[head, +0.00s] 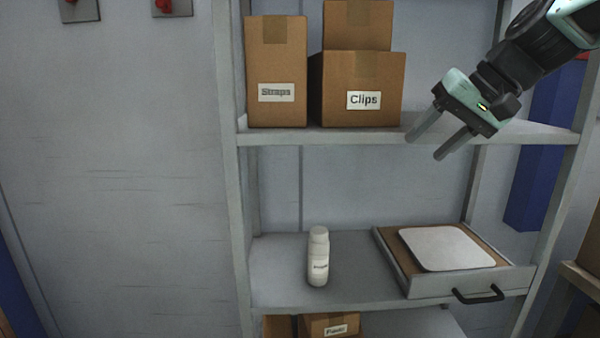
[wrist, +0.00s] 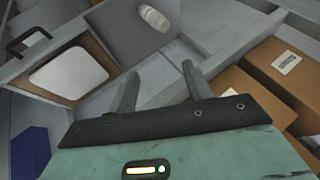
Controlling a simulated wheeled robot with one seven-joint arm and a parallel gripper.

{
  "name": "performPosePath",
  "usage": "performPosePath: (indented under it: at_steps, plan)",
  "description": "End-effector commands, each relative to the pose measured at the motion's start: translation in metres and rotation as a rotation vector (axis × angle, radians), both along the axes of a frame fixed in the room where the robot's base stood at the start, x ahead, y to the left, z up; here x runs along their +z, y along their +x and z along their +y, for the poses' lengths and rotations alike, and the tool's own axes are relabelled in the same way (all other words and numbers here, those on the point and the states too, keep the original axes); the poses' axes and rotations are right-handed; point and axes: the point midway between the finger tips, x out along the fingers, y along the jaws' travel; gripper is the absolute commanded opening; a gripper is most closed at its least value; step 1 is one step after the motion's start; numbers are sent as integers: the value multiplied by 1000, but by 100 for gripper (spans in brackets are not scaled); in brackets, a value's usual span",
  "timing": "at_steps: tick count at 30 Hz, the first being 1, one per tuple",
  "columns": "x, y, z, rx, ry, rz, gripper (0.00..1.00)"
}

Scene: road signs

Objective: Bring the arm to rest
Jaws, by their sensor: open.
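My gripper (head: 440,140) reaches in from the upper right of the head view, in front of the shelf unit. Its two fingers are apart with nothing between them, and they point down and to the left. The gripper (wrist: 162,88) also shows in the wrist view, its fingers spread and empty. It is to the right of the box labelled "Clips" and above the drawer, touching neither as far as I can see.
A "Straps" box (head: 276,65) and a "Clips" box (head: 365,85) stand on the upper shelf (head: 300,137). A white bottle (head: 318,258) stands upright below. Beside it, an open-topped drawer (head: 430,285) with a black handle holds a white rounded panel (head: 446,248). Metal posts frame the shelves.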

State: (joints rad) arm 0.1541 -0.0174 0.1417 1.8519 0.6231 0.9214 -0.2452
Motion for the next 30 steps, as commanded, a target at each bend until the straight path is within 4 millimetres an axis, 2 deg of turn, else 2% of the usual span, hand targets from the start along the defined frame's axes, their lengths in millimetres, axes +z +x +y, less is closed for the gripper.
performPosePath:
  at_steps: [1, 5, 6, 10, 12, 15, 18, 21, 30]
  plan:
    - [-26, -19, 25, 57, -35, 42, 50]
    - [-88, -76, 71, 192, -146, 132, 50]
    - [-106, -95, 82, 240, -186, 154, 50]
    - [-163, -165, 105, 401, -323, 210, 50]
    - [-188, -201, 109, 484, -396, 225, 50]
    - [-217, -243, 105, 592, -486, 236, 50]
    - [-234, -270, 99, 663, -548, 237, 50]
    - [-242, -283, 95, 702, -579, 234, 50]
    - [-244, -285, 93, 709, -587, 234, 50]
